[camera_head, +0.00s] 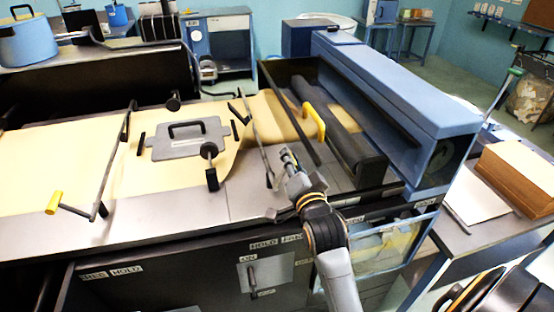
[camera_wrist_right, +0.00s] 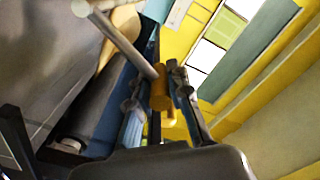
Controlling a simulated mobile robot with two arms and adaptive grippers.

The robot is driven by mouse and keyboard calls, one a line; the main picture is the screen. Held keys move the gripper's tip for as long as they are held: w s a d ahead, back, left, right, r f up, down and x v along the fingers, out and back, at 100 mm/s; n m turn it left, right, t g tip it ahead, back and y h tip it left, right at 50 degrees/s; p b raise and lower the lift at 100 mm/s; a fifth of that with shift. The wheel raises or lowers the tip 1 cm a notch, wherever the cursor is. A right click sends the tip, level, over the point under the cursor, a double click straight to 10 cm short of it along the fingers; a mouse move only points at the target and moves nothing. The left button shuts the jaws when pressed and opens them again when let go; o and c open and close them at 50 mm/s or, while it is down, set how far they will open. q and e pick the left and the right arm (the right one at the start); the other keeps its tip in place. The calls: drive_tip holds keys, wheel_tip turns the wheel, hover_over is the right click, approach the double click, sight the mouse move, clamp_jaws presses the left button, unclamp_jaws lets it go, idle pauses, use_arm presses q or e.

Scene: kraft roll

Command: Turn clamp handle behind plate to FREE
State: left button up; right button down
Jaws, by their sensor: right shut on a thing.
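The grey plate (camera_head: 185,140) with its black handle lies on the tan kraft sheet. A thin dark clamp bar (camera_head: 252,125) stands to its right, its lower end near my right gripper (camera_head: 288,156). In the right wrist view the right gripper (camera_wrist_right: 160,92) is shut on a yellow knob (camera_wrist_right: 160,97) at the end of a grey rod (camera_wrist_right: 122,42). In the head view the gripper hides this knob. Labels reading HOLD and FREE (camera_head: 276,242) are on the dark front panel below. My left gripper is not in view.
Another crank with a yellow grip (camera_head: 54,203) stands at the left. A yellow handle (camera_head: 314,120) stands by the dark roller (camera_head: 340,130) under the blue housing (camera_head: 400,85). An ON switch panel (camera_head: 266,273) is on the front. A brown stack (camera_head: 520,175) sits at the right.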

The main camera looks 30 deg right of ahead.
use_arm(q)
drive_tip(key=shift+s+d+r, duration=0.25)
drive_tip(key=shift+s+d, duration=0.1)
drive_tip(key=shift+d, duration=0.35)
use_arm(e)
drive_tip(key=shift+s+d+f+m, duration=0.15)
drive_tip(key=shift+d+f+m, duration=0.15)
drive_tip(key=shift+d, duration=0.2)
drive_tip(key=shift+s+d+f+m, duration=0.15)
drive_tip(key=shift+d+f+m, duration=0.05)
drive_tip(key=shift+d+f, duration=0.25)
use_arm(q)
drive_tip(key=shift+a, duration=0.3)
use_arm(e)
drive_tip(key=c, duration=1.3)
unclamp_jaws()
drive_tip(key=shift+w, duration=0.1)
drive_tip(key=shift+o, duration=0.2)
